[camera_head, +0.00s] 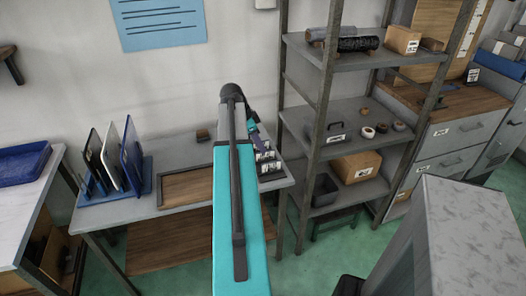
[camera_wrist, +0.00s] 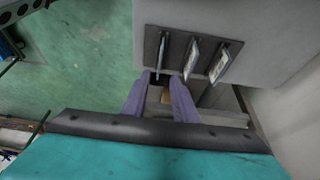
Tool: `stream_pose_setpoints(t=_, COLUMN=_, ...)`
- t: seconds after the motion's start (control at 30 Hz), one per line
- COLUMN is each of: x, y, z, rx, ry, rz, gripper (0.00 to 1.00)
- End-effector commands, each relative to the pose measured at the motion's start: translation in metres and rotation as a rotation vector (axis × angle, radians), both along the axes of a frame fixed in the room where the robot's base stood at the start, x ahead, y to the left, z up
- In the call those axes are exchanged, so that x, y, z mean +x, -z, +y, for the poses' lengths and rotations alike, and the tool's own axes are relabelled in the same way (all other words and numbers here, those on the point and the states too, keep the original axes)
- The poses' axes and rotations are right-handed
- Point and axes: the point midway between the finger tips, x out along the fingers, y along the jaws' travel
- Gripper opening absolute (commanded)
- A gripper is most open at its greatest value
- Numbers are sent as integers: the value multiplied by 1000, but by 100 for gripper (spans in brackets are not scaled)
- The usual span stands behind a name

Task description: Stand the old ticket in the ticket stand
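A thin bluish card (camera_wrist: 160,50) shows nearly edge-on at the left slot. I cannot tell which is the old ticket. My gripper (camera_wrist: 160,77) has its purple fingers apart, with tips at the stand's near edge, just below the left slot. In the head view the stand (camera_head: 268,165) is partly hidden by my arm.
On the same table are a blue rack (camera_head: 110,192) with upright panels, a wooden tray (camera_head: 187,186) and a small brown block (camera_head: 202,134). A metal shelf (camera_head: 335,140) stands close on the right. A blue tray (camera_head: 22,165) lies on the left bench.

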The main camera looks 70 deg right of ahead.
Motion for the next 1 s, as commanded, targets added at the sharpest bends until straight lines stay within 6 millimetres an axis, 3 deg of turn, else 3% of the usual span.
stream_pose_setpoints(t=0.33, x=10, y=-30, z=8, rx=-1, ry=0, rz=-1, gripper=26)
stream_pose_setpoints(t=1.0, x=11, y=-34, z=9, rx=0, ry=1, rz=0, gripper=26)
